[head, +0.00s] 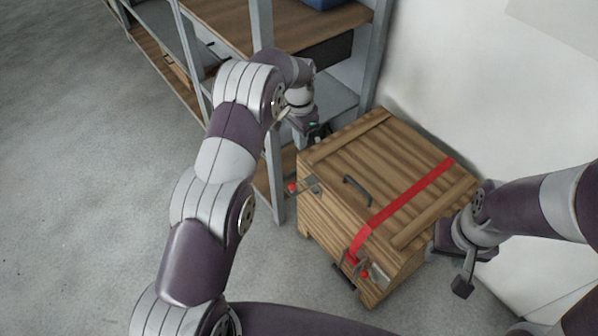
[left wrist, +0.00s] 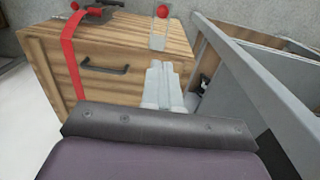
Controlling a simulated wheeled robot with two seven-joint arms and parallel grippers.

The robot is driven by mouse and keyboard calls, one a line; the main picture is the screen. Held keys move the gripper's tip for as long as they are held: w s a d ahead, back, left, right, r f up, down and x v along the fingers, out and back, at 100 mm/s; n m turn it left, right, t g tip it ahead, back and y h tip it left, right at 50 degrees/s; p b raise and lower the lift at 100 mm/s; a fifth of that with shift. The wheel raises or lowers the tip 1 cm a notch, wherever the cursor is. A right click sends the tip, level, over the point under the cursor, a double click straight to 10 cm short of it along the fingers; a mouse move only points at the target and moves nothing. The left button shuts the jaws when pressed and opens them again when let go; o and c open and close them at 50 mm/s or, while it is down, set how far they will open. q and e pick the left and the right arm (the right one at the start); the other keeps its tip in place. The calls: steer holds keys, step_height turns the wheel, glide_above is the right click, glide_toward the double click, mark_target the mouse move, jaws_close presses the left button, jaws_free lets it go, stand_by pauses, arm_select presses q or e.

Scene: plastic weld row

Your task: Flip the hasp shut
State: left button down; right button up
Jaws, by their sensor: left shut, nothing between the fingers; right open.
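A wooden crate (head: 385,160) has a black handle on its lid. A grey metal hasp (head: 308,186) with a red knob sits at the lid's left edge and juts outward. It also shows in the left wrist view (left wrist: 158,40), just beyond my fingertips. A second hasp with a red knob (head: 365,274) is at the near edge, by the strap. My left gripper (head: 318,132) is shut and empty near the crate's back left corner; its fingers (left wrist: 160,68) also show in the left wrist view. Contact cannot be told. My right gripper (head: 463,280) is open, beside the crate's right side.
A red strap (head: 413,200) runs across the crate's lid. A metal shelf rack (head: 262,120) with wooden boards stands close behind and left of the crate. A white wall (head: 480,95) is close at the back right. The floor (head: 90,200) at left is clear.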

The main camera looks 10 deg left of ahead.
arm_select(q)
steer(key=f+b, duration=0.1)
steer(key=f, duration=0.3)
steer(key=s+f+b, duration=0.1)
steer(key=f, duration=0.4)
steer(key=s+a+f, duration=0.1)
steer(key=f, duration=0.3)
steer(key=shift+s+f+b, duration=0.1)
steer(key=shift+f+b, duration=0.15)
steer(key=shift+b, duration=0.15)
